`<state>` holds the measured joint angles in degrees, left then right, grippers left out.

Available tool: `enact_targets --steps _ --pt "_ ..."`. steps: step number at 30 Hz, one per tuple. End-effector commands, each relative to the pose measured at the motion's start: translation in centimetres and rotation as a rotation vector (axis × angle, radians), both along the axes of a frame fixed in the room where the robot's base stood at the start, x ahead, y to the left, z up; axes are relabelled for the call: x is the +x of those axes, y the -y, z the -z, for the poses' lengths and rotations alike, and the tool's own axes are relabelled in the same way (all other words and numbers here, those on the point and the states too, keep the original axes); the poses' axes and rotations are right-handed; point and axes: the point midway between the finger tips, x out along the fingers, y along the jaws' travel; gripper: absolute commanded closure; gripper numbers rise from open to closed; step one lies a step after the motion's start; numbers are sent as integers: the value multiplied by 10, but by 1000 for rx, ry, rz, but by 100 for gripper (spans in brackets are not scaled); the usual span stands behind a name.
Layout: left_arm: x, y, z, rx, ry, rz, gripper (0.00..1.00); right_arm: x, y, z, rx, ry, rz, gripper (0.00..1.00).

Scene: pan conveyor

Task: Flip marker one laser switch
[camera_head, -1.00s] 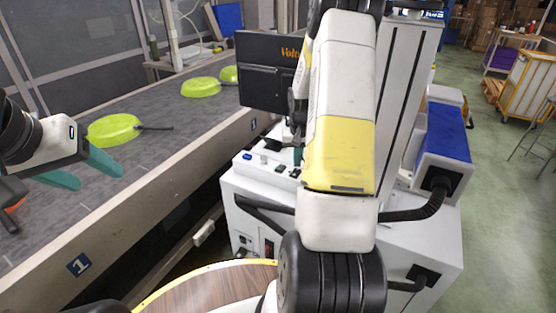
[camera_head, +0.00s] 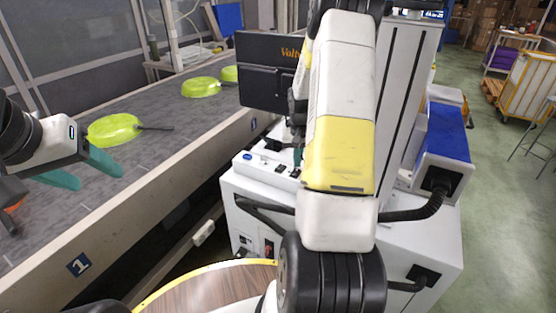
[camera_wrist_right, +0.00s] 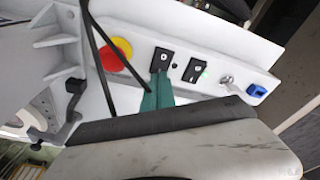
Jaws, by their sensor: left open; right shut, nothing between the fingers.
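The white machine's control panel (camera_head: 268,168) stands right of the conveyor. In the right wrist view it carries two black rocker switches, a left one (camera_wrist_right: 162,60) and a right one (camera_wrist_right: 195,69) with a small green light beside it. Which one is the marker one laser switch I cannot read. My right gripper (camera_wrist_right: 158,92) is shut and empty, its teal tips just below the left rocker; contact cannot be told. In the head view my arm mostly hides this gripper. My left gripper (camera_head: 80,172) is open and empty above the conveyor.
On the panel are a red emergency button (camera_wrist_right: 115,54), a key switch (camera_wrist_right: 229,84) and a blue button (camera_wrist_right: 257,91). The conveyor (camera_head: 160,160) carries green pans, one (camera_head: 114,129) near my left gripper. A black monitor (camera_head: 268,75) stands behind the panel. Open floor lies right.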

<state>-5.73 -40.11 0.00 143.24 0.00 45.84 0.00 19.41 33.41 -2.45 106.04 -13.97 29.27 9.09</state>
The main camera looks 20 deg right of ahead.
Motion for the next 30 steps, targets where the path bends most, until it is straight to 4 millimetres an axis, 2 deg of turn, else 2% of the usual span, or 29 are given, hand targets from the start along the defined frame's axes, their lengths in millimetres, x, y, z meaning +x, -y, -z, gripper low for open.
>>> enact_targets --steps 30 --pt "0 0 0 0 0 0 42 0 0 16 0 -1 0 100"
